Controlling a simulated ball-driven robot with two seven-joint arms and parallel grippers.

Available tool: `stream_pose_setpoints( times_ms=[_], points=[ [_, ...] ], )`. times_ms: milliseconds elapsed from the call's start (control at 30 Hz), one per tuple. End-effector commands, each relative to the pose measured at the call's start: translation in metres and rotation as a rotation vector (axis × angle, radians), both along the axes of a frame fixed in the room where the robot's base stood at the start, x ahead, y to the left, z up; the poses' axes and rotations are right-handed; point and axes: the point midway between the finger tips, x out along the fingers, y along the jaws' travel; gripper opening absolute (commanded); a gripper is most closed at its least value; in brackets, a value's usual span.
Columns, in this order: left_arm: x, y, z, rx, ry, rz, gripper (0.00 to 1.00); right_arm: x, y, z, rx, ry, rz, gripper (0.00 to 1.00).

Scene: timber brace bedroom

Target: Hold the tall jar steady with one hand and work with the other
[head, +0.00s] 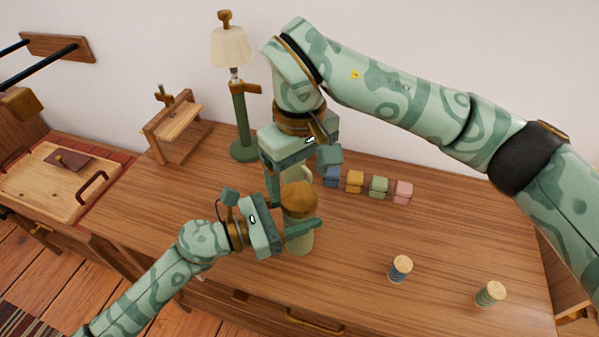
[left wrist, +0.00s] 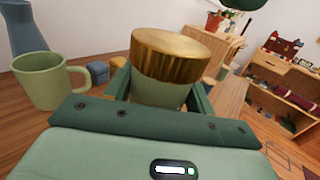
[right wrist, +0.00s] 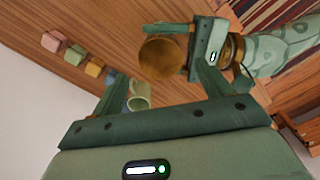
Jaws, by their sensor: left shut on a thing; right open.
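The tall jar (head: 301,240) is pale green with a round golden-brown lid (head: 299,197) on top, and stands upright on the wooden desk. The lid also shows in the left wrist view (left wrist: 170,55). My left gripper (head: 303,226) is shut on the jar's body below the lid, with a finger on each side. My right gripper (head: 300,188) is open above the jar, pointing down.
A green mug (left wrist: 45,82) stands close behind the jar. Several coloured blocks (head: 378,186) sit in a row behind. Two striped cylinders (head: 400,269) (head: 490,293) stand at right. A lamp (head: 242,125) and small wooden stand (head: 172,125) are at back left.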

Motion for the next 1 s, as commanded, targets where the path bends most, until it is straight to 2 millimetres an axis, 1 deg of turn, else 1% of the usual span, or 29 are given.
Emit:
stream_pose_setpoints(
  times_ms=[67, 133, 233, 367, 400, 567, 600, 767, 800, 867, 900, 967, 1000],
  points=[
    [0.000, 0.001, -0.001, 0.001, -0.001, 0.001, 0.00, 0.002, 0.000, 0.004, 0.000, -0.010, 0.000, 0.78],
    [0.000, 0.001, -0.001, 0.002, 0.000, 0.002, 0.00, 0.006, -0.001, 0.013, -0.004, -0.036, -0.001, 0.78],
    [0.000, 0.001, -0.001, 0.002, 0.000, 0.002, 0.00, 0.016, -0.009, 0.035, -0.065, -0.100, 0.032, 0.78],
    [0.000, 0.001, -0.001, 0.001, -0.001, 0.002, 0.00, 0.016, -0.012, 0.041, -0.113, -0.086, 0.459, 0.78],
    [0.000, 0.001, 0.000, 0.001, -0.001, 0.002, 0.00, 0.016, -0.013, 0.042, -0.124, -0.078, 0.601, 0.78],
    [0.000, 0.000, 0.000, 0.001, -0.001, 0.001, 0.00, 0.016, -0.014, 0.044, -0.153, -0.035, 1.165, 0.78],
    [0.000, 0.000, 0.000, 0.001, -0.001, 0.001, 0.00, 0.015, -0.015, 0.045, -0.156, -0.022, 1.304, 0.78],
    [0.000, 0.000, 0.000, 0.001, -0.001, 0.001, 0.00, 0.014, -0.015, 0.045, -0.158, 0.030, 1.859, 0.78],
    [0.000, 0.000, 0.000, 0.001, -0.001, 0.001, 0.00, 0.014, -0.015, 0.044, -0.155, 0.043, 1.997, 0.78],
    [0.000, 0.000, 0.000, 0.001, -0.001, 0.001, 0.00, 0.013, -0.015, 0.044, -0.148, 0.062, 2.203, 0.78],
    [0.000, 0.000, 0.000, 0.001, -0.001, 0.001, 0.00, 0.013, -0.015, 0.044, -0.142, 0.074, 2.340, 0.78],
    [0.000, 0.000, 0.000, 0.001, -0.001, 0.001, 0.00, 0.012, -0.015, 0.043, -0.129, 0.090, 2.546, 0.78],
    [0.000, 0.000, 0.000, 0.001, -0.001, 0.001, 0.00, 0.011, -0.014, 0.042, -0.119, 0.100, 2.684, 0.78]
  ],
)
